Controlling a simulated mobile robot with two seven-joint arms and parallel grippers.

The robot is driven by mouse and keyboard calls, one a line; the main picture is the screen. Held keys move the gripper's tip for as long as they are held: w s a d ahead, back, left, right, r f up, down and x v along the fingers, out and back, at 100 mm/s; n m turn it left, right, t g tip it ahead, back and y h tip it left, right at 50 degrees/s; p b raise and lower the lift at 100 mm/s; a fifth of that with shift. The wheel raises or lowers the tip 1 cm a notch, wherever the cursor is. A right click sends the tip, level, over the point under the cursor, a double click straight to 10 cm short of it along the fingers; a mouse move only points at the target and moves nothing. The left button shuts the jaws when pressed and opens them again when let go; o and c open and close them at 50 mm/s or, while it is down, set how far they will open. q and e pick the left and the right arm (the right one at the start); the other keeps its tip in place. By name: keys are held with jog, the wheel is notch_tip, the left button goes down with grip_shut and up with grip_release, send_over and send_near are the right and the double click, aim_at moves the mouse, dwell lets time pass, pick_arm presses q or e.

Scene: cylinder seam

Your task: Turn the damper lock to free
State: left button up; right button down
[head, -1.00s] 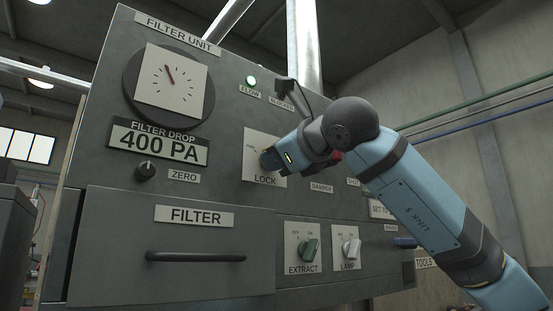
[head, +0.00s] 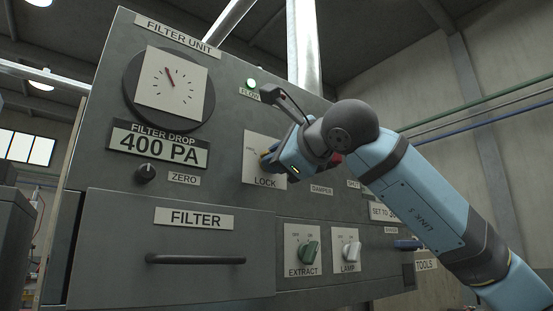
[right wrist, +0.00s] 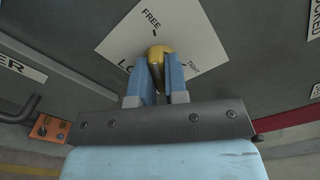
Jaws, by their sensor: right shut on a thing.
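The lock plate (head: 256,147) is a white square labelled LOCK on the grey filter unit's front. In the right wrist view the plate (right wrist: 196,40) looks tilted, with the word FREE at its upper part and a small black mark below it. The brass-yellow lock knob (right wrist: 160,52) sits at the plate's middle. My right gripper (right wrist: 160,68) is shut on the knob, its blue fingers on either side. In the head view my right gripper (head: 272,160) is at the plate and hides much of the knob. My left gripper is not in view.
The green FLOW lamp (head: 251,84) is lit above the plate. The EXTRACT switch (head: 308,251) and LAMP switch (head: 350,250) are below. The FILTER drawer handle (head: 195,259) sticks out at lower left. The gauge display (head: 158,145) reads 400 PA.

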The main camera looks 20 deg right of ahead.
jog(key=c, duration=1.2)
grip_release()
jog(key=shift+c, duration=0.2)
jog(key=shift+o, duration=0.5)
pick_arm(q)
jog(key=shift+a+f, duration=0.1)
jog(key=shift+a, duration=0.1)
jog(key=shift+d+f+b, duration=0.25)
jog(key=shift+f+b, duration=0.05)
jog(key=shift+b, duration=0.65)
pick_arm(e)
jog(key=v, duration=1.3)
jog(key=shift+s, duration=0.4)
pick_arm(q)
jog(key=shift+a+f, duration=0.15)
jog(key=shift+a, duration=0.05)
pick_arm(e)
jog(key=shift+d, duration=0.1)
